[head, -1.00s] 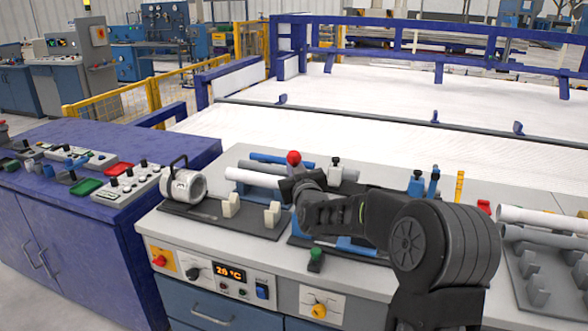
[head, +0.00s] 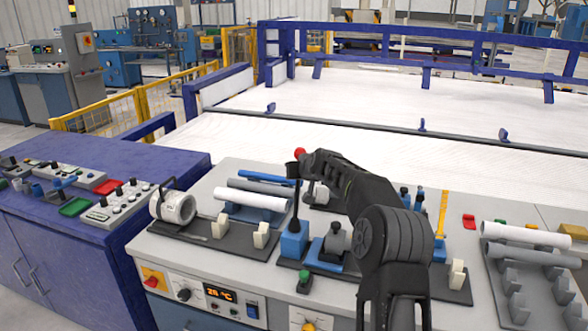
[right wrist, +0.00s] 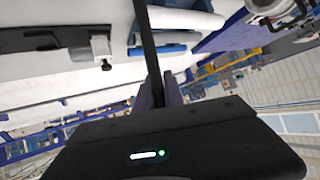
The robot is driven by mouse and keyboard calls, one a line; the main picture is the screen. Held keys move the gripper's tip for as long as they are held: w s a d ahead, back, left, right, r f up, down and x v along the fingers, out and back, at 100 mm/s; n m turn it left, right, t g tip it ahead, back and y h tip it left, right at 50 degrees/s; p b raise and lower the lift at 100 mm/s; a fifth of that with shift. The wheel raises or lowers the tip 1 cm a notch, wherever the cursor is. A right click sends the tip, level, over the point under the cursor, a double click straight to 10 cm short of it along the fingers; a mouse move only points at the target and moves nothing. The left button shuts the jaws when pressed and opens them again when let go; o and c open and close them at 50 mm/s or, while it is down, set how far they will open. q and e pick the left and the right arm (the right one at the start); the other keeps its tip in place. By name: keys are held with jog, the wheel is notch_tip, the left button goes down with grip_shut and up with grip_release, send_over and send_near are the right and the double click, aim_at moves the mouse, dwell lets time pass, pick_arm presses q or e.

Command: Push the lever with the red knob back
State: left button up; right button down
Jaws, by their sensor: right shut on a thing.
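The lever has a red knob (head: 300,154), a black shaft (head: 294,205) and a blue base (head: 294,241) on the console. In the head view it stands close to upright. My right gripper (head: 297,170) is at the top of the shaft, just below the knob, and shut on the lever. In the right wrist view the dark shaft (right wrist: 147,45) runs down between the fingers (right wrist: 158,92). The knob does not show there. My left gripper is not in view.
White and grey pipes (head: 250,199) lie on a rack left of the lever. A ring-shaped part with a handle (head: 175,207) stands farther left. A small green-topped button (head: 304,281) is in front. More pipes (head: 520,236) lie on a rack at the right.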

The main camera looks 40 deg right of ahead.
jog(key=shift+w+d, duration=0.1)
jog(key=shift+d, duration=0.1)
dwell(0.3)
jog(key=c, duration=1.5)
grip_release()
jog(key=shift+o, duration=0.2)
jog(key=b+v, duration=0.2)
jog(key=v, duration=0.5)
jog(key=shift+s+r, duration=0.2)
jog(key=shift+s, duration=0.05)
